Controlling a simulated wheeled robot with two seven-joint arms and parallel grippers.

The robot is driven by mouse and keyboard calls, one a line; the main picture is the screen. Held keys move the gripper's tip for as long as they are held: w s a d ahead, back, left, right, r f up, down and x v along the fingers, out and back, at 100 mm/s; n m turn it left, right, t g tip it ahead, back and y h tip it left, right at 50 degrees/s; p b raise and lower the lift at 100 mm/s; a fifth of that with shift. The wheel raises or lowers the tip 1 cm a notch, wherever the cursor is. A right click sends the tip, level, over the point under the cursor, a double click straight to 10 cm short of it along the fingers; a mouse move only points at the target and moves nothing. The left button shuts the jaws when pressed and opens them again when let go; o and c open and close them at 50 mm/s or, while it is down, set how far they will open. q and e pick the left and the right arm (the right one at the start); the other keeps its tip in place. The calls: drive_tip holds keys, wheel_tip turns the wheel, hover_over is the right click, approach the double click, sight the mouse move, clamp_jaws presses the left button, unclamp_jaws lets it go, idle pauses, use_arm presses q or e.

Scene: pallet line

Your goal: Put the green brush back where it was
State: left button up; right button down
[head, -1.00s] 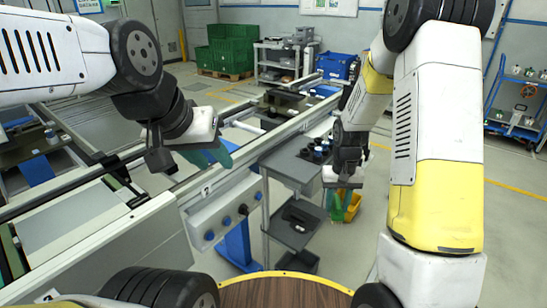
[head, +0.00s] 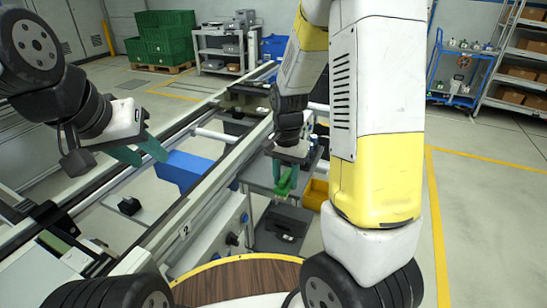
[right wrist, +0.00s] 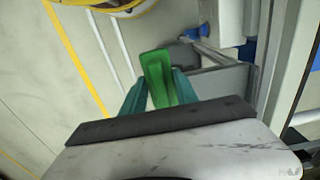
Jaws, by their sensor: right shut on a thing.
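The green brush (head: 288,181) is in my right gripper (head: 286,180), above the grey cart beside the line. The right wrist view shows the green brush (right wrist: 158,72) between the two teal fingers of my right gripper (right wrist: 157,95), its flat end sticking out past them. My left gripper (head: 140,152) hangs empty over the line at the left, its teal fingers apart. I cannot tell which spot the brush came from.
The grey cart (head: 281,232) has a dark object on its lower shelf. A yellow bin (head: 316,193) is at its right, partly behind my right arm. A blue bin (head: 184,170) sits at the line. Open floor lies right, with a blue trolley (head: 462,75) further back.

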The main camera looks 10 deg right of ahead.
drive_tip(key=w, duration=0.3)
drive_tip(key=w+d, duration=0.1)
drive_tip(key=w, duration=0.2)
drive_tip(key=w+f, duration=0.1)
drive_tip(key=w, duration=0.3)
drive_tip(key=shift+d, duration=0.3)
drive_tip(key=shift+f, duration=1.75)
drive_tip(key=c, duration=0.9)
unclamp_jaws()
drive_tip(key=shift+f, duration=0.15)
drive_tip(key=shift+c, duration=0.2)
